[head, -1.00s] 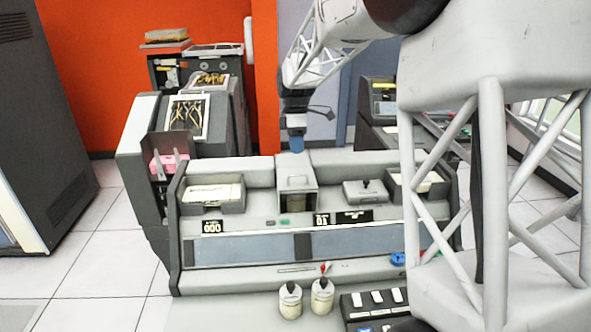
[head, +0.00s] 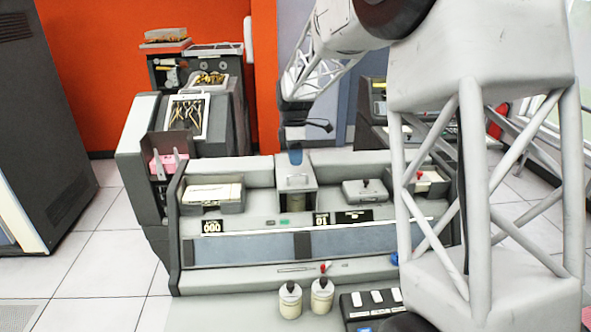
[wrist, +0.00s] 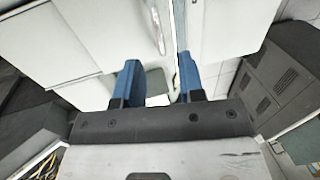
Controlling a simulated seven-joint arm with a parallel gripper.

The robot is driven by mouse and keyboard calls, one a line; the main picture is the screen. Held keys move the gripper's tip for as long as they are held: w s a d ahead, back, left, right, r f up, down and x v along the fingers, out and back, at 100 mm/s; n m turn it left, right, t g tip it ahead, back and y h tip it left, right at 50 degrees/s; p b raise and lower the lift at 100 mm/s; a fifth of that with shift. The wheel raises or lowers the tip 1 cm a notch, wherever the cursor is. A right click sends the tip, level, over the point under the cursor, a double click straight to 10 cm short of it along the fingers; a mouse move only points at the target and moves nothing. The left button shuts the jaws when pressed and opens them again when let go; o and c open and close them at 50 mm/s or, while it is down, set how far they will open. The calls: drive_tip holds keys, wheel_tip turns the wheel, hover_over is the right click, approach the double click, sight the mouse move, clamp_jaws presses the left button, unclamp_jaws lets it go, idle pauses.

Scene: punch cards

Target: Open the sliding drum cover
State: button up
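The drum cover (head: 296,171) is a light grey box with a small handle on it, at the middle of the card punch's back ledge in the head view. A pale cylinder shows in the opening under its front. My gripper (head: 295,157) points down at the cover's top back edge; whether it touches cannot be told. In the wrist view my gripper (wrist: 158,70) has its two blue fingers apart, with nothing clearly between them. Pale panels and a shiny metal strip lie beyond the fingertips there.
The card punch (head: 230,274) has a tray (head: 212,206) on the left and a grey box (head: 366,191) on the right. Two pale jars (head: 290,302) and a black keypad (head: 372,304) stand in front. My arm hides the right side.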

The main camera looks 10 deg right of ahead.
drive_tip(key=shift+s+f, duration=0.2)
drive_tip(key=shift+f, duration=0.85)
drive_tip(key=shift+s+f, duration=0.2)
drive_tip(key=shift+f, duration=0.8)
clamp_jaws()
